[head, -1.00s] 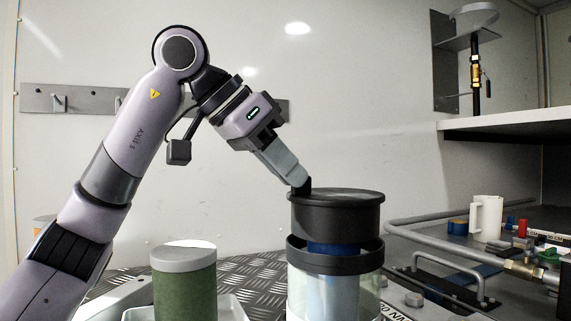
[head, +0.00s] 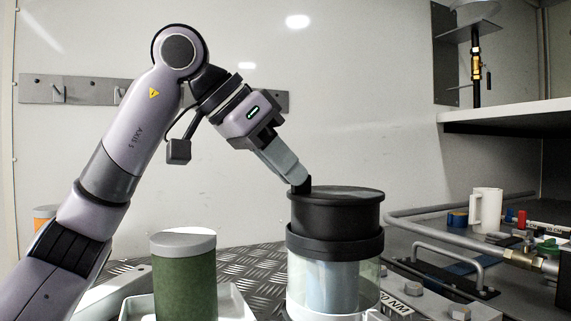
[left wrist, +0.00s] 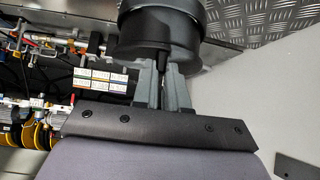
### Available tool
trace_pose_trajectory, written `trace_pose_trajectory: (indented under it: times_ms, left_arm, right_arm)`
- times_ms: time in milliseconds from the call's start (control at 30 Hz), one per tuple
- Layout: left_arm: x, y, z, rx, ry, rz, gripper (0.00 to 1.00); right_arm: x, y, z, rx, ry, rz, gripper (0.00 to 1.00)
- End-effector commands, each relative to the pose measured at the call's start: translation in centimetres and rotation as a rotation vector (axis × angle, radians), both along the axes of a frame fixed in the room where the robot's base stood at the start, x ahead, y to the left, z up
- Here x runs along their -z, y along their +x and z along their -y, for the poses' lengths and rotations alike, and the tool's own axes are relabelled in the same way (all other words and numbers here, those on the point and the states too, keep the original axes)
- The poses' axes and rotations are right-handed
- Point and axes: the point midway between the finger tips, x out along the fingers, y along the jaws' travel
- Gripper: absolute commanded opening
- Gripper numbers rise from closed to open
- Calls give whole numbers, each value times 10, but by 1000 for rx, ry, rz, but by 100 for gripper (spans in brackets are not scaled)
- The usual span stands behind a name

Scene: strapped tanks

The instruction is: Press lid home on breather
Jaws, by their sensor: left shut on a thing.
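The black round lid (head: 335,212) sits level on top of the breather, a clear-walled canister (head: 368,285) with a black collar (head: 335,245) and a grey-blue inner cylinder. No gap shows between lid and collar in the head view. My left gripper (head: 300,186) reaches down from the upper left and is shut on a small black tab at the lid's left edge. In the left wrist view, the fingers (left wrist: 162,82) pinch this tab, with the lid (left wrist: 160,28) beyond them. The far side of the lid's seat is hidden. My right gripper is in neither view.
A green cylinder with a grey top (head: 185,275) stands left of the breather. Pipes (head: 430,215), a white mug (head: 487,210) and small coloured parts lie to the right, below a white shelf (head: 510,118). Checker plate (head: 250,265) lies behind.

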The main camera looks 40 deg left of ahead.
Motion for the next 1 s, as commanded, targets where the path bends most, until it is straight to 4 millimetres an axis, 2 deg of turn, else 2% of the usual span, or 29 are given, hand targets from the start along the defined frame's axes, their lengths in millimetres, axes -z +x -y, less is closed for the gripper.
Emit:
trace_pose_trajectory:
  times_ms: [333,400,433,467,767,1000]
  left_arm:
    - [9,0,0,-1,-1,1,0]
    - [8,0,0,0,0,1,29]
    - [8,0,0,0,0,1,38]
    - [8,0,0,-1,-1,1,42]
    - [7,-1,-1,0,0,0,42]
    - [-17,-21,-11,-1,-2,4,42]
  right_arm:
    - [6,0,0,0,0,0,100]
    - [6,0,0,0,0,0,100]
    - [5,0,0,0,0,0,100]
    - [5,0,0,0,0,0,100]
    - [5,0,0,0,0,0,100]
    - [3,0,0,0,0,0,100]
